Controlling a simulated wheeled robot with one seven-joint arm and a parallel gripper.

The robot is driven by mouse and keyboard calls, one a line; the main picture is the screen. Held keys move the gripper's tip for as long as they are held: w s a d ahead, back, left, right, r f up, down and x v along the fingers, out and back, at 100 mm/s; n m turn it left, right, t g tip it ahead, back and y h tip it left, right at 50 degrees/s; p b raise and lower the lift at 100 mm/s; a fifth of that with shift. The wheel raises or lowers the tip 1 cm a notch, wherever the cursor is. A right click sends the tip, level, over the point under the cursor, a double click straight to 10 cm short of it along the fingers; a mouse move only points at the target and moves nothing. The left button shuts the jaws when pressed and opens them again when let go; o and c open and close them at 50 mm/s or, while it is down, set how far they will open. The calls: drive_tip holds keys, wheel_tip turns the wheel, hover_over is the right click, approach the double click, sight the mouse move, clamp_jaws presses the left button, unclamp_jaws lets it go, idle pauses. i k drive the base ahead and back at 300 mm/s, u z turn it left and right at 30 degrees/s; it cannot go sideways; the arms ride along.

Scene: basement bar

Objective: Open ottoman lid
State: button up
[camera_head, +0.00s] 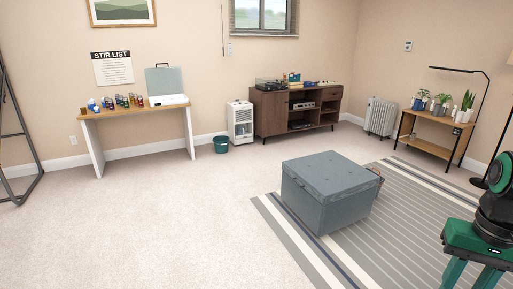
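The grey-blue ottoman (325,205) stands on the striped rug right of the middle in the head view. Its tufted lid (330,173) lies flat and closed on the box. A brown handle or strap shows at the ottoman's right side. My gripper (470,277), green with a dark wrist, hangs at the lower right edge, in front and to the right of the ottoman and apart from it. Its two fingers point down and stand apart with nothing seen between them. Their tips are at or beyond the frame's bottom edge.
The striped rug (400,225) and pale carpet around the ottoman are clear. Behind are a wooden desk (140,110), green bin (221,145), white heater (240,124), dark cabinet (270,112), radiator (381,117) and plant table (425,147). A black lamp stands at right.

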sight(329, 176)
drive_tip(key=i, duration=3.35)
drive_tip(key=u, duration=0.05)
